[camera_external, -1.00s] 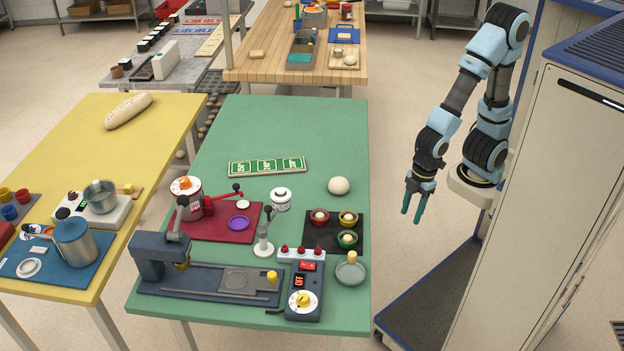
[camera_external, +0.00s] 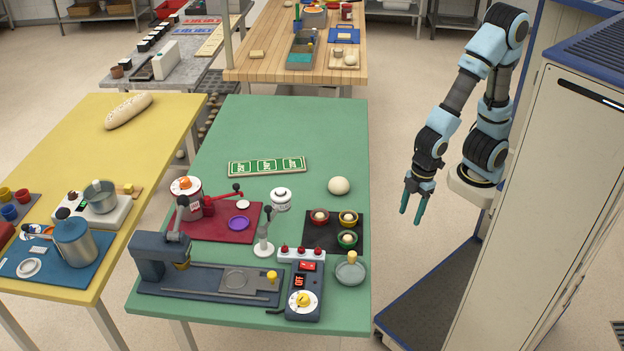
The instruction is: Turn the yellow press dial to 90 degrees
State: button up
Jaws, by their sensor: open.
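The yellow press dial (camera_external: 302,300) sits on a white round face at the near end of a dark control box (camera_external: 305,276). The box stands near the front edge of the green table (camera_external: 270,130), with a small red-lit display above the dial. The dial's exact angle is too small to read. My gripper (camera_external: 413,207) hangs in the air to the right of the green table, fingers pointing down. Its two teal fingers are apart with nothing between them. It is well away from the dial, up and to the right of it in the picture.
A white strip with red knobs (camera_external: 302,254) lies just behind the control box. A grey bowl (camera_external: 351,270) and a dark mat with small bowls (camera_external: 325,233) are to the right. The grey press (camera_external: 162,255) stands left. The table's far half is mostly clear.

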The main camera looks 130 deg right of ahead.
jog(key=shift+o, duration=0.6)
jog(key=w+d+r+n+p, duration=0.1)
jog(key=w+r+n+p, duration=0.1)
jog(key=w, duration=1.4)
jog(key=shift+w+r+n+y, duration=0.15)
jog(key=shift+r+n+y, duration=0.25)
jog(key=shift+r+n, duration=0.5)
jog(key=n+t+y+p, duration=0.2)
jog(key=n+y+p, duration=0.1)
jog(key=n, duration=0.3)
send_near(303, 296)
jog(key=p+x, duration=0.3)
jog(key=x, duration=0.5)
jog(key=shift+w+a+f+p, duration=0.1)
jog(key=shift+a+f+p, duration=0.05)
jog(key=shift+f+p, duration=0.15)
jog(key=shift+r, duration=0.1)
grip_shut()
